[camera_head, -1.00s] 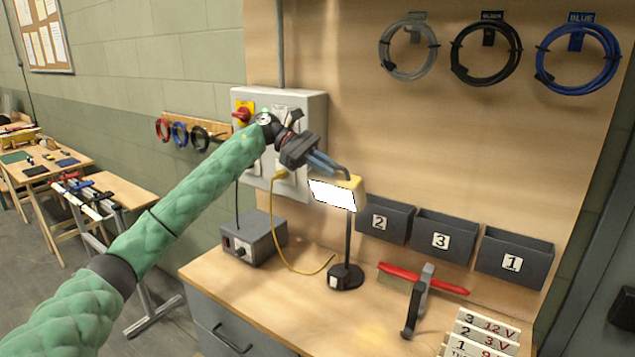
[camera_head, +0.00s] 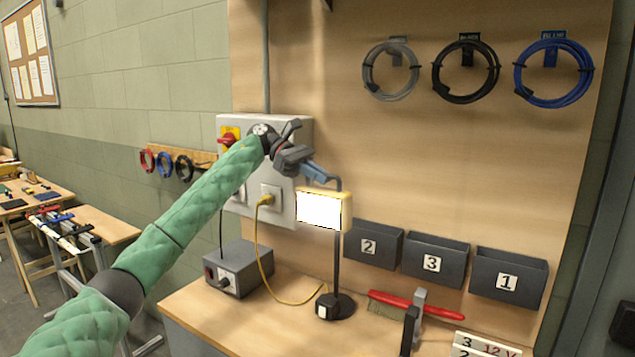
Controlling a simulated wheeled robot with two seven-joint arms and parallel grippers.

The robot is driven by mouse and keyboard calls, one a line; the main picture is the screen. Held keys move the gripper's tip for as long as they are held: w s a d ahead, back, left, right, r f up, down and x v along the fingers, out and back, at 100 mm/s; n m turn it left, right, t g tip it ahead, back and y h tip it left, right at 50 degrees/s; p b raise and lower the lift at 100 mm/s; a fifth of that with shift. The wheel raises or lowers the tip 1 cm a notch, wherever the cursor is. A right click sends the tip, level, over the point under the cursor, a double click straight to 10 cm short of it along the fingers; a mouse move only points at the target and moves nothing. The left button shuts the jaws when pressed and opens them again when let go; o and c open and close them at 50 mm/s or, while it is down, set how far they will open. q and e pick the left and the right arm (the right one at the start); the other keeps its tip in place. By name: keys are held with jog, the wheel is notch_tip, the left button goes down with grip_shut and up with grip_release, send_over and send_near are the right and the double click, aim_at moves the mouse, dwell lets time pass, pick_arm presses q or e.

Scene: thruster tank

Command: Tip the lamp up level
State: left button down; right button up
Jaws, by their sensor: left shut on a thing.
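The lamp (camera_head: 322,209) has a yellow head with a bright white face, on a thin dark post with a round black base (camera_head: 336,306) on the workbench. Its head looks nearly level, the white face turned toward me. My left gripper (camera_head: 318,175) is at the top of the lamp, its blue-grey fingers shut on the lamp at or near the head's upper edge. The exact contact is small and partly hidden. My right gripper is not in view.
A grey wall box (camera_head: 300,140) with sockets is behind my left arm. A grey power unit (camera_head: 238,268) and yellow cable (camera_head: 258,245) are left of the lamp. Numbered bins (camera_head: 434,262) stand to its right. A red-handled brush (camera_head: 400,302) lies on the workbench (camera_head: 200,302).

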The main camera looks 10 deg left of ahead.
aim_at(300, 184)
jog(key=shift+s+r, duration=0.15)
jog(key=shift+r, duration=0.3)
pick_arm(q)
jog(key=c, duration=1.5)
grip_release()
jog(key=shift+w+d+f, duration=0.1)
jog(key=shift+w, duration=0.05)
